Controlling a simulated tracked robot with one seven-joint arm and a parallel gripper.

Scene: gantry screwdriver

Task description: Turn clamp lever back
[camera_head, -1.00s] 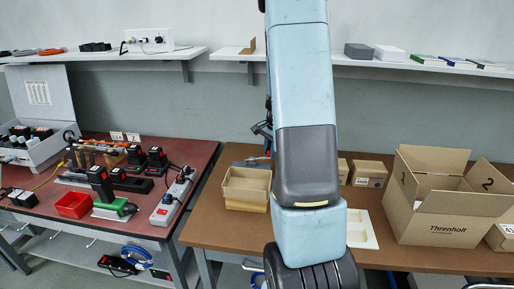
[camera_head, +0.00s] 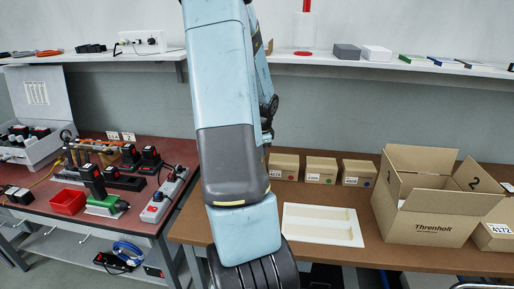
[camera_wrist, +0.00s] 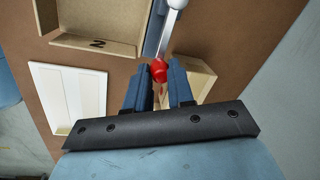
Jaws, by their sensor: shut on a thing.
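The clamp lever shows in the wrist view as a grey metal bar (camera_wrist: 170,32) with a red knob (camera_wrist: 159,71) at its near end. My gripper (camera_wrist: 161,72) has its two blue fingers on either side of the knob and is shut on it. In the head view my arm hides the gripper and the lever.
A large open carton (camera_head: 432,215) stands on the right of the brown table, with several small boxes (camera_head: 320,170) along the back. A white tray (camera_head: 322,236) lies in front of them. The red bench (camera_head: 85,215) on the left holds tools. A wall shelf (camera_head: 345,62) runs above.

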